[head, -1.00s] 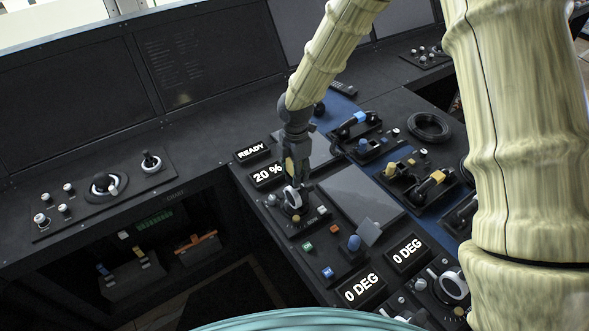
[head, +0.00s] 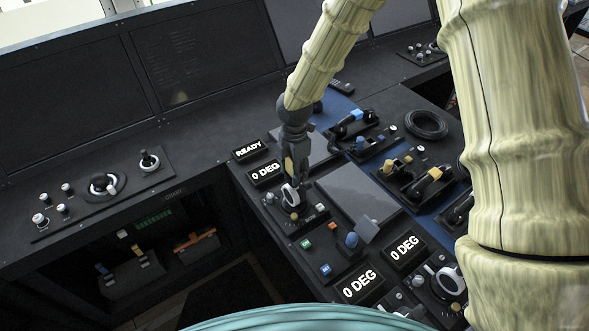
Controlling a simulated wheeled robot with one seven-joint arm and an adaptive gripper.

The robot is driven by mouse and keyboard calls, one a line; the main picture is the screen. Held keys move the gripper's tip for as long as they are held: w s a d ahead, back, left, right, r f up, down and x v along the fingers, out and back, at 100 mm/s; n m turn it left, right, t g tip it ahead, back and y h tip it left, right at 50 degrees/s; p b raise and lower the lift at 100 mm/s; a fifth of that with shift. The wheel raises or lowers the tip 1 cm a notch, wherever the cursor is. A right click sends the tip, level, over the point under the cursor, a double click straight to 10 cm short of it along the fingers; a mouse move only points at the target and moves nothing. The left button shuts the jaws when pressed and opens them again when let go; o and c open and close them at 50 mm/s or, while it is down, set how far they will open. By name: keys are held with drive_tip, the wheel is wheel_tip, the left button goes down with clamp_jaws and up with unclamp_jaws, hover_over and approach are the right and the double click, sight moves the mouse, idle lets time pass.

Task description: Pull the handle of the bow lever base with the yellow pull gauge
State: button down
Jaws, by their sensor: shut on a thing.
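My gripper (head: 292,178) points down over the bow lever base (head: 310,214) on the console near the middle of the head view. It is shut, with a small yellow piece (head: 289,166) between its fingers that looks like the pull gauge. Just below the fingertips is a white ring-shaped part (head: 290,196) of the lever base. The gripper hides most of the handle, so I cannot tell whether the gauge is hooked on it. The display (head: 265,173) beside the base reads 0 DEG.
A READY display (head: 249,150) stands behind. A blue mat with dark devices, including one with yellow parts (head: 402,163), lies to the right, with a black coil (head: 426,124). Two more 0 DEG displays (head: 358,284) are in front.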

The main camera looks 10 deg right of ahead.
drive_tip(key=shift+r, duration=0.2)
drive_tip(key=shift+r+p, duration=2.75)
drive_tip(key=shift+r, duration=0.6)
